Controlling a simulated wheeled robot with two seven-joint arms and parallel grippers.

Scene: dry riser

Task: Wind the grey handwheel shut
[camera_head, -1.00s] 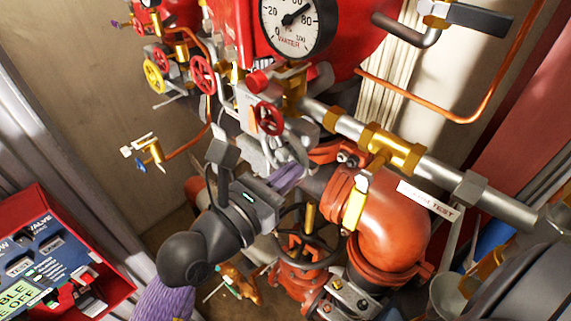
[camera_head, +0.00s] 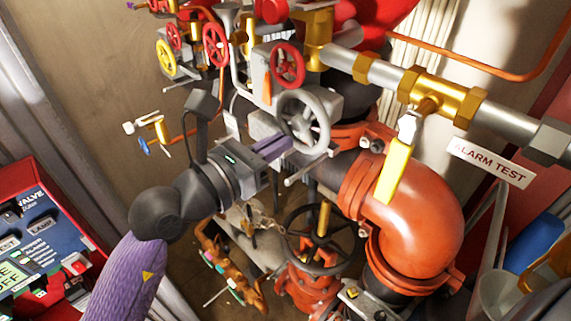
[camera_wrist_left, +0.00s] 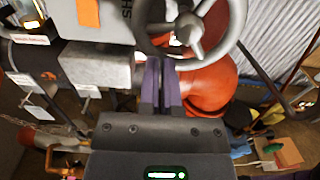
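The grey handwheel (camera_head: 325,112) is a spoked wheel on the pipework, below a small red handwheel. It also shows at the top of the left wrist view (camera_wrist_left: 234,28). My left gripper (camera_head: 290,141) comes in from the left, its purple fingers at the lower left of the wheel's rim. In the left wrist view the fingers (camera_wrist_left: 160,62) lie close together with only a thin gap. Their tips overlap the rim's lower edge; I cannot tell whether they touch it, and no rim shows clearly between them. My right gripper is not in view.
A red handwheel (camera_head: 288,65) sits just above. A yellow lever (camera_head: 394,172) and a thick orange pipe elbow (camera_head: 425,225) stand to the right. A darker handwheel (camera_head: 318,240) is below. A red panel box (camera_head: 45,225) is at the lower left.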

